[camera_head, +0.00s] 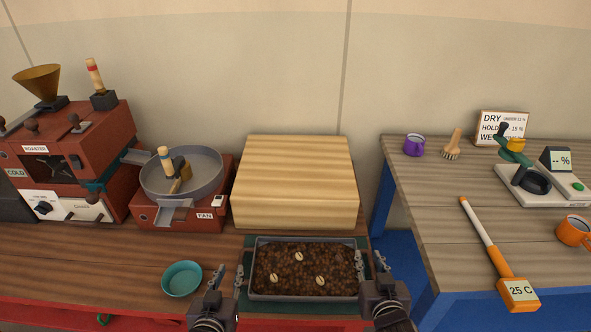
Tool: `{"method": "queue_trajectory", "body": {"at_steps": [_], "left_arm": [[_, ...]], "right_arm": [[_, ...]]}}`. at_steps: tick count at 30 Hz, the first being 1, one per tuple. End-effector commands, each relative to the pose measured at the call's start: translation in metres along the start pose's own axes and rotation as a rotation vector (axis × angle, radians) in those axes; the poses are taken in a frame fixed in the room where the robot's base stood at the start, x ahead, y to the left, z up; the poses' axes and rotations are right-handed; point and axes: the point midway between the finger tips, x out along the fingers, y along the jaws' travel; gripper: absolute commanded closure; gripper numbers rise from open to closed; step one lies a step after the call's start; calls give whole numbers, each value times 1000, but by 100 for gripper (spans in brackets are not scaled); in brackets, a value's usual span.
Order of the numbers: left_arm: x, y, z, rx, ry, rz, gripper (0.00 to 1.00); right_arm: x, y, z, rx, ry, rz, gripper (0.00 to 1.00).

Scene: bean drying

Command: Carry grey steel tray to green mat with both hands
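The grey steel tray (302,298) is filled with dark brown beans and several pale ones. It is level over the dark green mat (290,311), whose edges show behind and in front of it. The tray appears to rest on the mat. My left gripper (230,278) is at the tray's left end, and my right gripper (372,265) is at its right end. The fingers of each stand apart, close beside the tray's end fittings, with nothing clearly seen between them.
A pale wooden box (296,180) stands right behind the tray. A teal bowl (181,279) is left of my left gripper. A fan unit (181,216) with a round pan and the red roaster (70,160) stand further left. A second table (420,185) is at right.

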Motion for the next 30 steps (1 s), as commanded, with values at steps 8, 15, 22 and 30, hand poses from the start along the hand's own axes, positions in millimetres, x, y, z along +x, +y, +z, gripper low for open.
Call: {"method": "queue_trajectory", "body": {"at_steps": [8,15,22,30], "left_arm": [[-4,0,-9,0,0,0,75],[-4,0,-9,0,0,0,75],[-4,0,-11,0,0,0,75],[-9,0,-22,0,0,0,75]], "right_arm": [[-13,0,-1,1,-1,0,75],[-15,0,0,0,0,0,75],[-16,2,-1,0,-1,1,75],[-28,16,-1,0,-2,1,75]]}}
